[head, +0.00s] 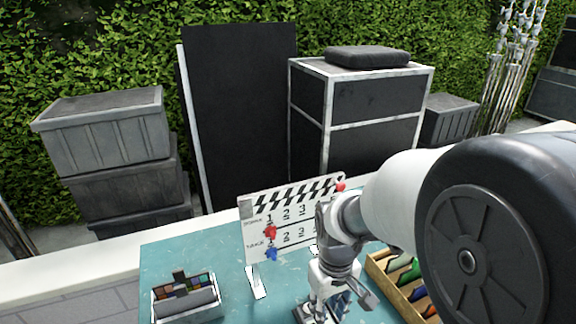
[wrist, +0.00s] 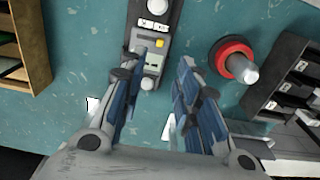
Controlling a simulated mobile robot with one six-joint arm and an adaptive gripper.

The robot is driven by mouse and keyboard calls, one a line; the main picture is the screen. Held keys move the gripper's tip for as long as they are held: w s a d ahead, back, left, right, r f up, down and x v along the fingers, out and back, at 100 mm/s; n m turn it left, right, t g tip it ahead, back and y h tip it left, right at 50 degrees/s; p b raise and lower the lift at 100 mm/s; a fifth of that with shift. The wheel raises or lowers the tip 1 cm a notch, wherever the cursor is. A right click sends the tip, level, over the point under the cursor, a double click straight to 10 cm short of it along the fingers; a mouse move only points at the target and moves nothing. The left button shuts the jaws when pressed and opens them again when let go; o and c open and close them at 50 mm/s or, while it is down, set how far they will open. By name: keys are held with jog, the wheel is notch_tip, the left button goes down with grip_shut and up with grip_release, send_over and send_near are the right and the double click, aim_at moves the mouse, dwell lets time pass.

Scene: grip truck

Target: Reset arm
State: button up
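My gripper (wrist: 157,72) is open in the wrist view, with its two blue-padded fingers apart and nothing between them. It points down at the teal table (wrist: 85,60). A grey device (wrist: 151,62) with pale round knobs and a yellow button lies beyond and below the fingertips. In the head view my arm comes in from the right, and my gripper (head: 332,305) is low over the table, partly hidden by my own wrist.
A clapperboard (head: 290,222) with red and blue pieces on its face stands beside my arm. A wooden divided tray (head: 388,281) is to the right. A grey box (head: 188,309) with colour swatches sits at left. A red-ringed cylinder (wrist: 234,58) stands right of the device.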

jog(key=s+d+r+m+t, duration=0.2)
jog(key=s+r+m+t, duration=0.1)
jog(key=s+r, duration=1.1)
jog(key=shift+s+m+t, duration=0.2)
jog(key=shift+m+t, duration=0.1)
jog(key=shift+t, duration=0.5)
jog(key=shift+d+r, duration=0.1)
